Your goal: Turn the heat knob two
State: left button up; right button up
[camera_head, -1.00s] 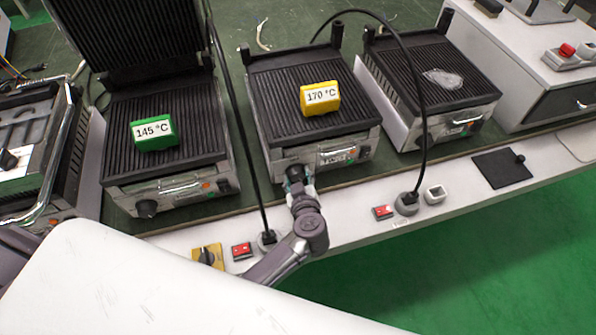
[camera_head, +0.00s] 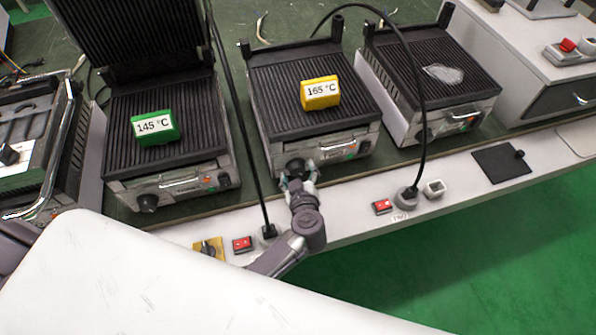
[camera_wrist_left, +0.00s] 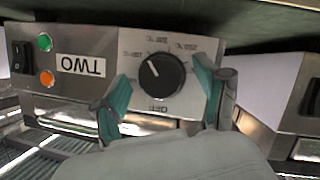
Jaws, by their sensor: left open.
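The heat knob two (camera_wrist_left: 162,75) is a round black dial with a white pointer line in the left wrist view, beside a label reading "TWO" upside down. In the head view the knob (camera_head: 296,167) sits on the front of the middle grill (camera_head: 268,104). My left gripper (camera_wrist_left: 160,97) is open, its teal fingertips on either side of the knob with visible gaps. It also shows in the head view (camera_head: 299,184), just in front of the knob. A yellow block (camera_head: 320,93) on the middle grill reads 165 °C. My right gripper is not in view.
The left grill (camera_head: 168,115) carries a green block (camera_head: 155,127) reading 145 °C. A right grill (camera_head: 428,75) stands beyond. Black cables cross the scene. Red switches (camera_head: 243,244) and plugs line the white front ledge (camera_head: 350,205).

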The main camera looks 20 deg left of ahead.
pick_arm(q)
jog(key=v, duration=1.1)
jog(key=shift+s, duration=0.2)
jog(key=shift+s+d, duration=0.1)
jog(key=shift+d, duration=0.1)
